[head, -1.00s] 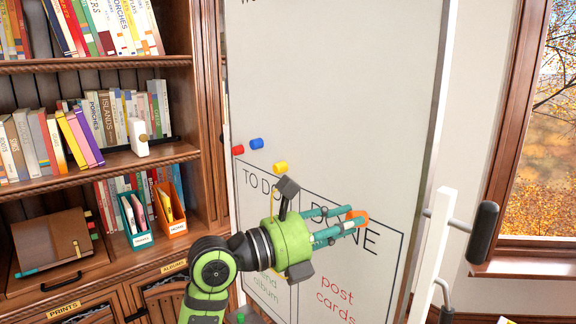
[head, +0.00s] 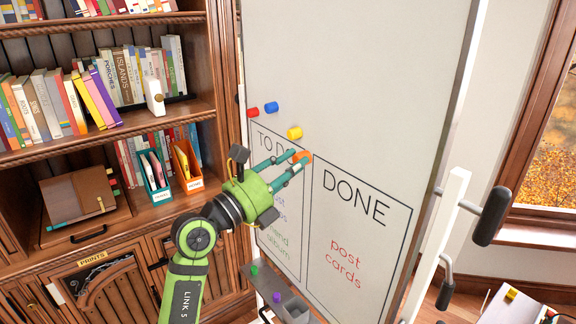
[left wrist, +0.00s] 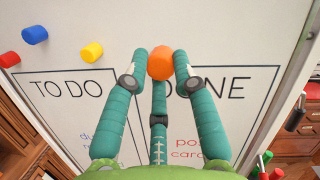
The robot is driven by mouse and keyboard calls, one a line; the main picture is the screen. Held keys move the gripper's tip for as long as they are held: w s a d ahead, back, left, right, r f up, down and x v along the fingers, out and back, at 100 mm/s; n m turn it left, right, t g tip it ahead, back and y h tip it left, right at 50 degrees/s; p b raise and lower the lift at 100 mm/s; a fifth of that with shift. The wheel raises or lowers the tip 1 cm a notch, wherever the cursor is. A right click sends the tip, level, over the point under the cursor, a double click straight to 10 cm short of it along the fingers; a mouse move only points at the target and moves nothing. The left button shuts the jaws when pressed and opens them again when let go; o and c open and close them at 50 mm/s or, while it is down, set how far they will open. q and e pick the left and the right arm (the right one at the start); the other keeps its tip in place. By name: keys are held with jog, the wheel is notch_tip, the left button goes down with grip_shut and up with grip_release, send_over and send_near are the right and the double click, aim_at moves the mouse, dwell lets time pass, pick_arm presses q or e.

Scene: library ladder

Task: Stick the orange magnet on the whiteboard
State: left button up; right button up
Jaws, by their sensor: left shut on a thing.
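The orange magnet (head: 301,157) is a short round piece held between the fingertips of my left gripper (head: 292,163), which is shut on it. In the left wrist view the magnet (left wrist: 161,63) sits between the teal fingers, in front of the whiteboard (left wrist: 220,25). The whiteboard (head: 350,90) stands upright with a TO DO box on the left and a DONE box on the right. In the head view the magnet overlaps the gap near the top between the boxes. I cannot tell whether it touches the board. My right gripper is not in view.
Red (head: 253,113), blue (head: 271,107) and yellow (head: 295,133) magnets are on the board above TO DO. A grey tray (head: 283,299) is at the board's lower left. A bookcase (head: 222,60) stands left; a white post with dark handles (head: 443,235) is at right.

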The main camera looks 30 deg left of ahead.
pick_arm(q)
jog(key=shift+w+d+p, duration=0.25)
jog(key=shift+w+d, duration=0.2)
jog(key=shift+w, duration=0.75)
jog(key=shift+w+d+p, duration=0.2)
jog(key=shift+w+d, duration=0.25)
jog(key=shift+w, duration=0.8)
jog(key=shift+w+d+p, duration=0.25)
jog(key=shift+w+d, duration=0.2)
jog(key=shift+w, duration=0.75)
jog(key=shift+w+d, duration=0.1)
jog(key=shift+w, duration=0.15)
jog(key=o, duration=1)
